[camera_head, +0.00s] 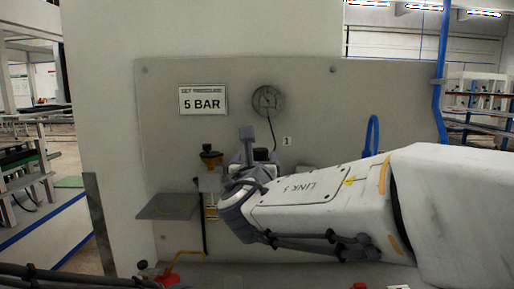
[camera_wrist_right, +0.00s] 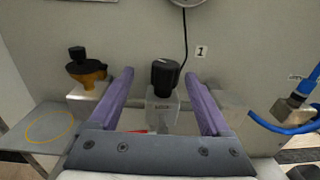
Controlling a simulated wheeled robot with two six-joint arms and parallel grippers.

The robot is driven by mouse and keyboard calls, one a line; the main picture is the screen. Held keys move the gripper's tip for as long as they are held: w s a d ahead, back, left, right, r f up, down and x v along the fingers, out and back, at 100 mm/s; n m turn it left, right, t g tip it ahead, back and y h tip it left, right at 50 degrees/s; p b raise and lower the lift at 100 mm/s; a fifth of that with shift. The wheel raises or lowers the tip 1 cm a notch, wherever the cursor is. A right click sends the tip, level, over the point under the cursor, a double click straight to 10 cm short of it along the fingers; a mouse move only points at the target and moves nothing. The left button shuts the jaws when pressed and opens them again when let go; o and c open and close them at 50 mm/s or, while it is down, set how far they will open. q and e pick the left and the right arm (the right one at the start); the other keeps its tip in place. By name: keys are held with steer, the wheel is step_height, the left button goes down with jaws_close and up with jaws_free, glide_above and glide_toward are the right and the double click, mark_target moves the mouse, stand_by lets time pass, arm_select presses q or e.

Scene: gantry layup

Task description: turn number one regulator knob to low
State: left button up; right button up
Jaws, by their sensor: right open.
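The number one regulator has a black knob (camera_wrist_right: 165,74) on a clear or grey body (camera_wrist_right: 163,108), below and left of the "1" label (camera_wrist_right: 201,51). A pale pointer mark shows on the knob's top. My right gripper (camera_wrist_right: 159,73) is open, with one purple finger on each side of the knob in the right wrist view. I cannot tell how far the fingertips stand from it in depth. In the head view my right gripper (camera_head: 248,147) is in front of the panel and partly hides the dark knob (camera_head: 262,155). My left gripper is not in view.
A brass valve with a black top (camera_wrist_right: 87,68) stands left of the gripper, above a grey shelf (camera_head: 168,207). A blue hose and fitting (camera_wrist_right: 291,112) are at right. A gauge (camera_head: 267,100) and a "5 BAR" sign (camera_head: 203,101) are on the panel above.

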mark_target(260, 149)
steer(key=w, duration=0.2)
steer(key=w+p, duration=0.1)
steer(key=w, duration=0.2)
steer(key=w+d, duration=0.1)
steer(key=w, duration=0.1)
steer(key=shift+w+d+p, duration=0.1)
steer(key=shift+w+p, duration=0.1)
steer(key=shift+p, duration=0.15)
steer(key=shift+w, duration=0.6)
jaws_close()
steer(key=shift+f, duration=0.1)
